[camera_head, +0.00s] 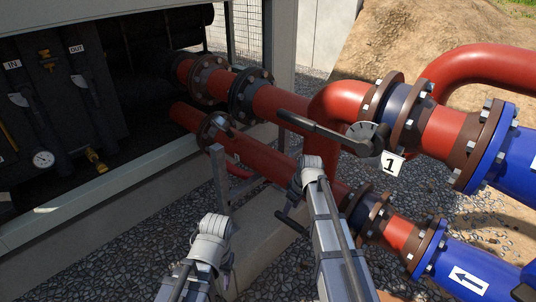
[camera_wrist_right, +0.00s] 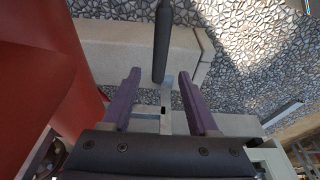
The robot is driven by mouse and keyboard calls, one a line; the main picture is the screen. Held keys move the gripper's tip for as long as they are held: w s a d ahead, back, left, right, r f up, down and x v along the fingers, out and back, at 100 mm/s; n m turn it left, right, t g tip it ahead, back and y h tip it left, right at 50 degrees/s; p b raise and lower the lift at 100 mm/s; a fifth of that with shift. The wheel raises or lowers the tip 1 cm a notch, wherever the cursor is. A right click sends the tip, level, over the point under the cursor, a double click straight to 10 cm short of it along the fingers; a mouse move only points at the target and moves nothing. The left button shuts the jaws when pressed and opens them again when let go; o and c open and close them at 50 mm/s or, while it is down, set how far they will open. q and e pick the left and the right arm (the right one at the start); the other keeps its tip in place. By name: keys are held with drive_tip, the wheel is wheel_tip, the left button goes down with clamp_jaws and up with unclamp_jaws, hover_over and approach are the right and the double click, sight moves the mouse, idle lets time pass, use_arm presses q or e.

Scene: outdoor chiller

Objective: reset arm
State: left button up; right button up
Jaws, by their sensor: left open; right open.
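My left arm comes in at the bottom; its gripper (camera_head: 226,272) shows only in small part beside the grey wrist, over the gravel. My right arm reaches up the middle, in front of the lower red pipe (camera_head: 262,160). Its gripper (camera_head: 292,204) is mostly hidden behind the wrist in the head view. In the right wrist view the right gripper (camera_wrist_right: 160,103) is open, with two purple fingers apart. A black handle (camera_wrist_right: 163,40) extends toward the gap between them; I cannot tell whether it lies between the fingertips. That handle shows in part in the head view (camera_head: 292,225).
A black lever (camera_head: 318,130) with a round dial sits on the upper red pipe by a "1" label (camera_head: 391,164). Blue pipes (camera_head: 466,268) lie right. The chiller cabinet (camera_head: 60,110) with gauges stands left. A concrete block (camera_head: 262,226) rests on gravel.

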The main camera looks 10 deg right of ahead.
drive_tip(key=s+a+m+g+h, duration=0.1)
drive_tip(key=s+a, duration=0.4)
drive_tip(key=s, duration=0.3)
drive_tip(key=s+a+m+g+h+p, duration=0.15)
drive_tip(key=s+a, duration=0.25)
drive_tip(key=s, duration=0.4)
drive_tip(key=s+a+m+h, duration=0.1)
drive_tip(key=s+a, duration=0.4)
drive_tip(key=s, duration=0.3)
wheel_tip(320, 180, up, 29)
drive_tip(key=w+p, duration=0.1)
drive_tip(key=p, duration=2.6)
drive_tip(key=shift+p, duration=0.4)
drive_tip(key=shift+f+y, duration=0.15)
drive_tip(key=shift+y, duration=0.1)
drive_tip(key=shift+c, duration=0.3)
